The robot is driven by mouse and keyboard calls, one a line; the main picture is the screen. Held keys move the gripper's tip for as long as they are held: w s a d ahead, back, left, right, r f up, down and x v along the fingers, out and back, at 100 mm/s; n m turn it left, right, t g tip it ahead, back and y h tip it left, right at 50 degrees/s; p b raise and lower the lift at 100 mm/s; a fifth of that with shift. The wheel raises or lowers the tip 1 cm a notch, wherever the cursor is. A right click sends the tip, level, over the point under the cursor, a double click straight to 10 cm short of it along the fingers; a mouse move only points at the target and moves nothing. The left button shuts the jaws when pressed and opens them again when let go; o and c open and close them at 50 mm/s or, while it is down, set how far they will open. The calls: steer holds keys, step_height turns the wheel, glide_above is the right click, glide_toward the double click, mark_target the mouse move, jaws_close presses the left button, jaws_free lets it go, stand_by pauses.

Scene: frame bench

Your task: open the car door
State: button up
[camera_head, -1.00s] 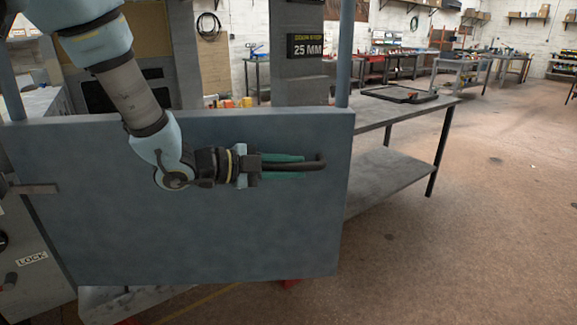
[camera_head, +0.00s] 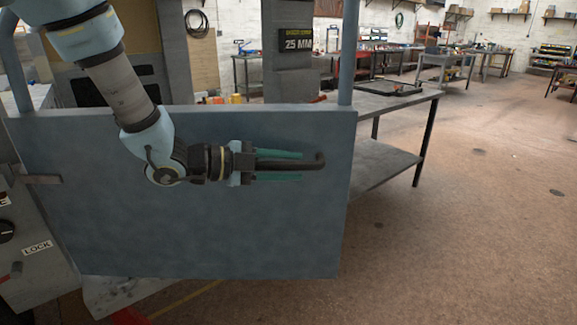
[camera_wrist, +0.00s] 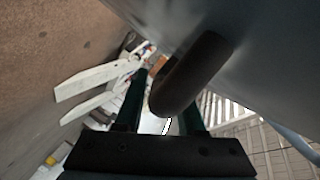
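The car door is a flat blue-grey panel (camera_head: 200,245) with upright window posts, filling the left and middle of the head view. A dark bar handle (camera_head: 318,161) juts from its face near the right edge. My gripper (camera_head: 300,165) lies level along the handle, with one green finger above it and one below. The fingers stand apart with visible gaps, so it looks open around the handle. In the wrist view the handle's bent end (camera_wrist: 190,75) shows in front of the fingers (camera_wrist: 160,110). How far the door stands from its frame is hard to tell.
A grey workbench (camera_head: 410,103) with a lower shelf stands behind the door's right edge. A grey column with a "25 MM" sign (camera_head: 299,44) rises behind the door. A panel with a LOCK label (camera_head: 37,247) is at lower left. The floor at right is clear.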

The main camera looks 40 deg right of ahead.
steer(key=shift+o, duration=1)
steer(key=b+v, duration=0.2)
steer(key=v, duration=0.8)
steer(key=shift+w+a, duration=0.15)
steer(key=shift+a, duration=0.2)
